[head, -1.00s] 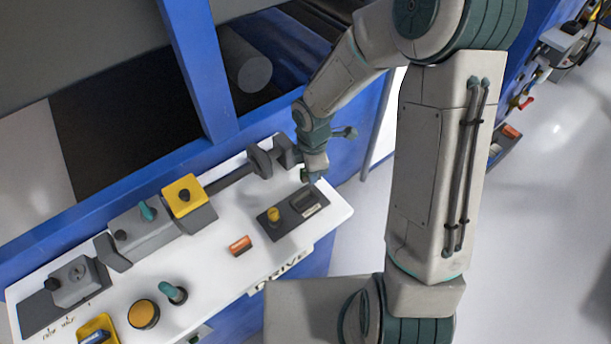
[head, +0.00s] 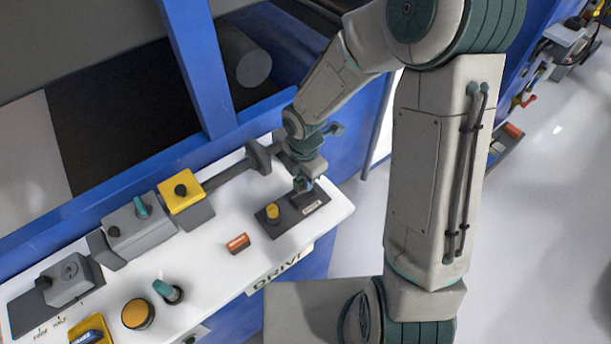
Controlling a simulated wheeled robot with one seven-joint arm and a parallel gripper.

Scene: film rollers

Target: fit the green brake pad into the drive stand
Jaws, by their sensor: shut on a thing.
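The drive stand (head: 289,221) is a dark grey plate with a yellow knob at its left and a slotted block with a pale label at its right. It lies near the right end of the white panel, above the "DRIVE" lettering. My gripper (head: 303,185) is shut and points down at the slotted end of the stand. A small green piece shows at its fingertips, which I take to be the green brake pad (head: 300,184). The pad is mostly hidden by the fingers, and I cannot tell if it touches the slot.
An orange-brown block (head: 238,243) lies loose on the white panel (head: 215,265), left of the stand. A grey shaft with a disc (head: 258,156) runs close behind my gripper. A yellow-topped block (head: 181,191) and several knobs stand farther left.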

